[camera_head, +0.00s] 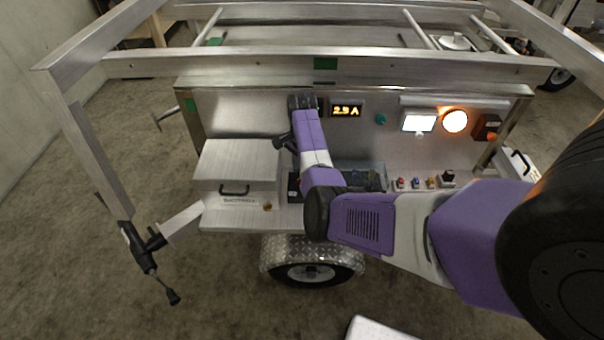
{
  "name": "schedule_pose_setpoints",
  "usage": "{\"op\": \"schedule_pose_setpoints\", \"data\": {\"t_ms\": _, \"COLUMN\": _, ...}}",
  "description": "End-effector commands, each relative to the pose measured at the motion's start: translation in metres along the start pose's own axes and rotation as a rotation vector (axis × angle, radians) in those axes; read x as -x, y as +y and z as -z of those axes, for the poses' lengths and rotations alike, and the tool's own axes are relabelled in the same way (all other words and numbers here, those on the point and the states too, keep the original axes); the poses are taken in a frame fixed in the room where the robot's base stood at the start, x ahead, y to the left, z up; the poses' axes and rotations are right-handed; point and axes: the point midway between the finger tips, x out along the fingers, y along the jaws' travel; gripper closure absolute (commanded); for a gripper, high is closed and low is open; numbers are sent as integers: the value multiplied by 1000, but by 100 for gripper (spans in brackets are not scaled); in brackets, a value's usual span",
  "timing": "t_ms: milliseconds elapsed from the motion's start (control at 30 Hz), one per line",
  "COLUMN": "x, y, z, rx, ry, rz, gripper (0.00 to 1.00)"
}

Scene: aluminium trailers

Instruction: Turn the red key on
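My purple and white arm reaches in from the right and bends up to the trailer's metal panel (240,115). My gripper (302,103) is the dark end of the arm, close to the panel just left of the amber "2.9 A" display (346,110). Its fingers are too small and hidden to tell if they are open or hold anything. I cannot pick out the red key for certain; the arm covers part of the panel. A small red-topped part (401,183) stands on the ledge at the right, and I cannot tell what it is.
A metal battery box (238,165) stands left of the arm. Right of the display are a teal knob (381,119), a lit white screen (418,123) and a glowing round lamp (455,121). Frame rails (200,67) cross above.

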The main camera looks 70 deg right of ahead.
Motion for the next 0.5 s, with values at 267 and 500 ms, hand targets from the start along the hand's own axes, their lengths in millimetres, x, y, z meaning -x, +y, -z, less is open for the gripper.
{"op": "schedule_pose_setpoints", "data": {"t_ms": 267, "x": 45, "y": -1, "z": 0, "rx": 0, "ry": 1, "rz": 3, "gripper": 65}}
{"op": "schedule_pose_setpoints", "data": {"t_ms": 500, "x": 60, "y": 0, "z": 0, "rx": -1, "ry": 1, "rz": 1, "gripper": 65}}
